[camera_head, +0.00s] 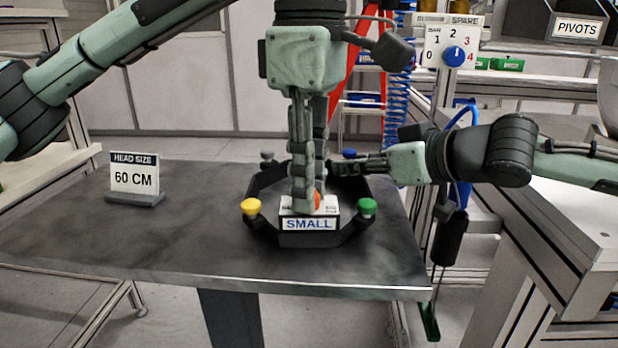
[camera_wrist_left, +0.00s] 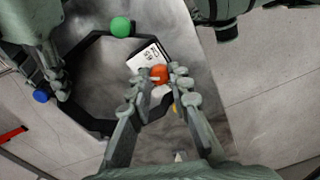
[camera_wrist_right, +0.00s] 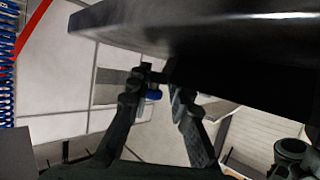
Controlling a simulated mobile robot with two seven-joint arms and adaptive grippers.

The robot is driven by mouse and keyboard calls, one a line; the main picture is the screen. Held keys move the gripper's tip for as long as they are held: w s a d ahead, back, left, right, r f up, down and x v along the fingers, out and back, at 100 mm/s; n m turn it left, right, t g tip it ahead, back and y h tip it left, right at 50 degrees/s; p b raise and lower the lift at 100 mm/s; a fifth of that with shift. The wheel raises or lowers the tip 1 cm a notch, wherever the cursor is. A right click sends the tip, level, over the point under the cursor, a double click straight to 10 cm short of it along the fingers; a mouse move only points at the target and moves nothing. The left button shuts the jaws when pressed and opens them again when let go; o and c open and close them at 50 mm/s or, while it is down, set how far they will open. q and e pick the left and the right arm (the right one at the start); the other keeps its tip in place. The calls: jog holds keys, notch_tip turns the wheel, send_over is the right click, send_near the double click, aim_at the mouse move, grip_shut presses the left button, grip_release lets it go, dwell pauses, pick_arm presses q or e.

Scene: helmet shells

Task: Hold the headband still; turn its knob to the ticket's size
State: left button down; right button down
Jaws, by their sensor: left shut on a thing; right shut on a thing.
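The black headband (camera_head: 262,187) lies on the dark table as an angular ring. Its front block carries a white scale top and a label (camera_head: 308,225) reading SMALL. An orange-red knob (camera_wrist_left: 159,74) sits on that block. My left gripper (camera_head: 305,208) points down from above and is shut on the knob, hiding most of it in the head view. My right gripper (camera_head: 341,167) comes in from the right and is shut on the headband's far right wall, also seen in the right wrist view (camera_wrist_right: 160,85). The ticket (camera_head: 134,177) reads HEAD SIZE 60 CM. The knob's exact reading is too small to tell.
Yellow (camera_head: 251,206), green (camera_head: 367,206), blue (camera_head: 349,153) and grey (camera_head: 267,156) pegs stand around the headband. A SPARE dial panel (camera_head: 452,45) and a hanging black-handled tool (camera_head: 449,240) are at the right. The table's left half is mostly clear.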

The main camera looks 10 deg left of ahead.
pick_arm(q)
jog(key=c, duration=1.4)
grip_release()
notch_tip(320, 180, up, 12)
jog(key=shift+w, duration=0.15)
pick_arm(e)
jog(key=c, duration=1.3)
grip_release()
jog(key=shift+d, duration=0.1)
